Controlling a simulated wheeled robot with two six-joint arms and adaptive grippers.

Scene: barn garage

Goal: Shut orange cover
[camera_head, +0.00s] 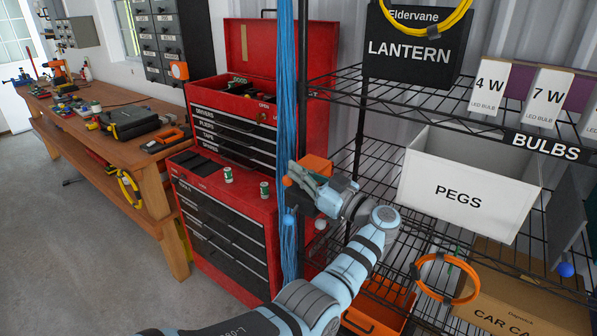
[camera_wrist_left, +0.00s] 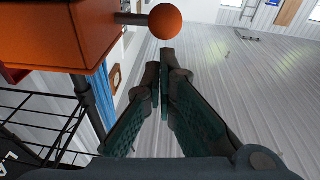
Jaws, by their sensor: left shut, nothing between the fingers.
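An orange box-like cover (camera_head: 318,165) shows behind my left gripper at the shelf's left post in the head view. An orange ball knob (camera_head: 287,181) sits to its left, next to the fingers. In the left wrist view the orange cover (camera_wrist_left: 45,35) fills the upper left, and its ball knob (camera_wrist_left: 165,21) sticks out on a short rod, beyond the fingertips. My left gripper (camera_head: 298,176) is shut and empty, its fingertips (camera_wrist_left: 163,62) close to the knob with a visible gap in the wrist view. Whether the cover is open is partly hidden by the gripper. My right gripper is not in view.
A black wire shelf holds a white PEGS bin (camera_head: 465,187), an orange cable coil (camera_head: 447,278) and an orange bin (camera_head: 378,306). Blue cables (camera_head: 288,120) hang by the post. A red tool chest (camera_head: 222,215) and wooden workbench (camera_head: 150,160) stand left. Floor at lower left is clear.

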